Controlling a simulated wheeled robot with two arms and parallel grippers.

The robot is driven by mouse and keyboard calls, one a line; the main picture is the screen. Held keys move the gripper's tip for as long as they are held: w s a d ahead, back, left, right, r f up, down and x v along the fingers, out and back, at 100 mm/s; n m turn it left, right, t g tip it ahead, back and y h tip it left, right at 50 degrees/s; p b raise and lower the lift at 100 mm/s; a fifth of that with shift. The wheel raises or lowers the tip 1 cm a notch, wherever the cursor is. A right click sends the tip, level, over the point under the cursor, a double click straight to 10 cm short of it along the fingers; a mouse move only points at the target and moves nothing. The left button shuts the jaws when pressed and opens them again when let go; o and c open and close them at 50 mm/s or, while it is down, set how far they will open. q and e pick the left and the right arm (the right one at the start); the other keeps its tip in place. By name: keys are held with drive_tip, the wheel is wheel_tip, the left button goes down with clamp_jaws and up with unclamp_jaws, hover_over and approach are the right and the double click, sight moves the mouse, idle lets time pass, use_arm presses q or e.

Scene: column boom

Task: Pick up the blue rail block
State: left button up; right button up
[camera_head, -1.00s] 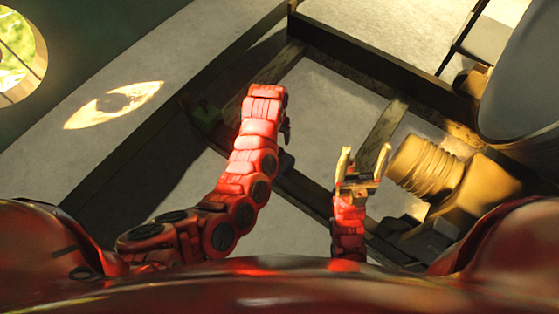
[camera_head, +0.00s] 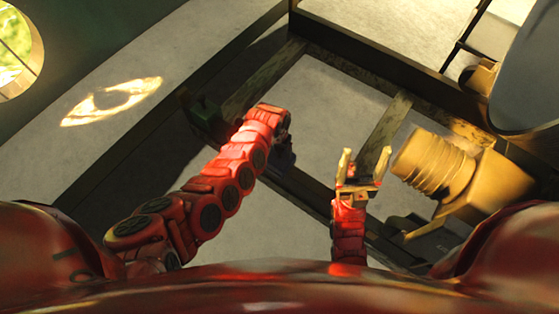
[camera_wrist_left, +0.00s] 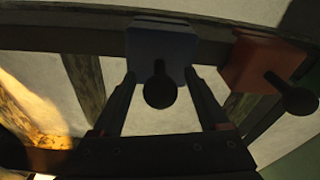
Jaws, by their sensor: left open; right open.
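The dark blue rail block (camera_wrist_left: 158,42) sits on a dark rail (camera_wrist_left: 218,36) in the left wrist view. A round black knob (camera_wrist_left: 160,90) sticks out from it towards my camera. My left gripper (camera_wrist_left: 163,82) is open, with one finger on each side of the knob and the tips near the block's lower edge. I cannot tell whether they touch it. In the head view my left gripper (camera_head: 284,130) is mostly hidden by its arm, and the blue block (camera_head: 284,158) shows just below it. My right gripper (camera_head: 365,162) is open and empty.
A red-orange block (camera_wrist_left: 255,65) with its own black knob (camera_wrist_left: 297,98) sits right of the blue one in the wrist view. In the head view a green block (camera_head: 206,108) is at the rail's upper left. A yellow ribbed machine (camera_head: 440,165) stands close right of my right gripper.

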use_arm(q)
drive_tip(key=shift+f, duration=0.75)
drive_tip(key=shift+w+r, duration=0.1)
clamp_jaws()
idle(0.8)
